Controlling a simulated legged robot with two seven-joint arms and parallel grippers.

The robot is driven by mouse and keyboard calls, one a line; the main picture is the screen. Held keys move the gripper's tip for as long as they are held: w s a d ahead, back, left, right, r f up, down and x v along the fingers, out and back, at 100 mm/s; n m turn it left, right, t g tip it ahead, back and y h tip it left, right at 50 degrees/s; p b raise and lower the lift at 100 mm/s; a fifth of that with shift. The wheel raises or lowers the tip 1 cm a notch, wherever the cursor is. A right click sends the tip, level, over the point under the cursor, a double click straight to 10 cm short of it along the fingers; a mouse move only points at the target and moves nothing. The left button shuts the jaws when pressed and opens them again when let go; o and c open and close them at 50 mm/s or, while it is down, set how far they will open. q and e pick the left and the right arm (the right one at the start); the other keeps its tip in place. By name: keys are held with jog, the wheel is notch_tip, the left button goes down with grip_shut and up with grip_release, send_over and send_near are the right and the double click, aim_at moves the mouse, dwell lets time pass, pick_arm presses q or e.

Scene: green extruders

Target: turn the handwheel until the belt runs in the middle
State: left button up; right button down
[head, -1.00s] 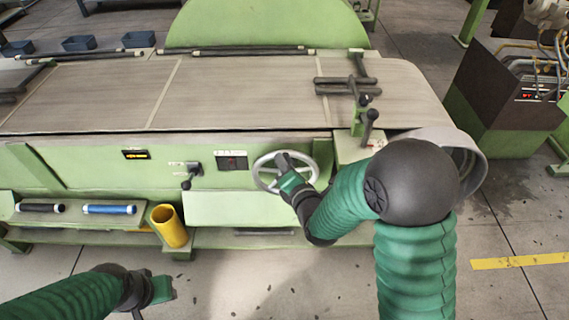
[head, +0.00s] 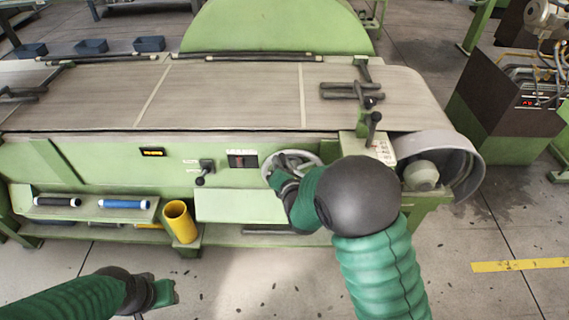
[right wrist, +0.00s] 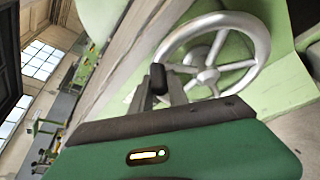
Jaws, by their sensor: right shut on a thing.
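The silvery handwheel (head: 317,155) sits on the front of the green machine, partly covered by my right arm. My right gripper (head: 278,177) is at the wheel's lower left in the head view. In the right wrist view its fingers (right wrist: 166,90) are shut on the wheel's dark handle (right wrist: 158,77). The wide grey-brown belt (head: 230,95) lies on the machine top and bends over the grey end drum (head: 460,160) at the right. Its far edge at the drum is hard to judge. My left gripper (head: 165,292) is at the lower left, away from the machine; its jaws are unclear.
A black-knobbed lever (head: 374,122) stands right of the wheel, near the belt's front edge. A yellow cup (head: 180,222) and a shelf with black and blue rolls (head: 122,204) are at lower left. The floor in front is mostly clear.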

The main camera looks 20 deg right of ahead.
jog(key=shift+w+a+f, duration=0.1)
jog(key=shift+w+a, duration=0.05)
jog(key=shift+a, duration=0.25)
jog(key=shift+w+a+f, duration=0.1)
jog(key=shift+a+f, duration=0.1)
jog(key=shift+a, duration=0.15)
jog(key=c, duration=1.3)
grip_release()
jog(key=shift+w+d, duration=0.1)
